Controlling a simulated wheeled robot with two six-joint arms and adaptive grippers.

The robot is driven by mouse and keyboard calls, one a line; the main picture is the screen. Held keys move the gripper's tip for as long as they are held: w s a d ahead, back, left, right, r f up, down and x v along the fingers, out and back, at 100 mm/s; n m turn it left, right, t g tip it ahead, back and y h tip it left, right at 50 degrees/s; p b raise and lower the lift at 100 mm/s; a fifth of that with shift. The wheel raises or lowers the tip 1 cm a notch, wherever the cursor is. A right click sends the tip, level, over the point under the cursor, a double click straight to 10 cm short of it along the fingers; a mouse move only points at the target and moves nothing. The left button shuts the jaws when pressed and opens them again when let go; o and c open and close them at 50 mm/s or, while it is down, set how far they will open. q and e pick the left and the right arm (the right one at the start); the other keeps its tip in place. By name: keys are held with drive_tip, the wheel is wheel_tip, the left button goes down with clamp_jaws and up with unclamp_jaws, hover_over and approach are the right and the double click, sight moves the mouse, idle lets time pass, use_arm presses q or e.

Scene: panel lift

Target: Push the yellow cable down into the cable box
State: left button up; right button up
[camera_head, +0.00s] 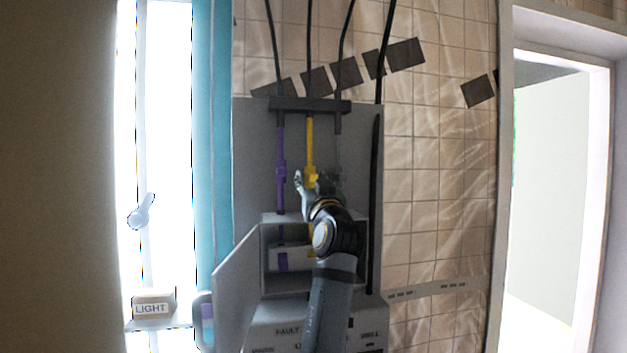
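The yellow cable (310,130) hangs straight down from a dark bar on the grey back panel, with a thicker yellow fitting partway down. The cable box (291,281) is open below it, and some yellow shows inside behind my arm. One finger shows just left of the fitting. My gripper body and arm hide the cable's lower part, and whether the fingers grip it is unclear.
A purple cable (281,150) hangs left of the yellow one, and a dark grey cable on its right is partly hidden. The box's open door (236,290) swings out to the left. A LIGHT-labelled block (153,306) is at the lower left. A doorway stands at the right.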

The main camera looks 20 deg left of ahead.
use_arm(q)
drive_tip(key=shift+r, duration=0.3)
wheel_tip(320, 180, up, 10)
drive_tip(key=shift+f, duration=0.25)
use_arm(e)
drive_tip(key=shift+d, duration=0.45)
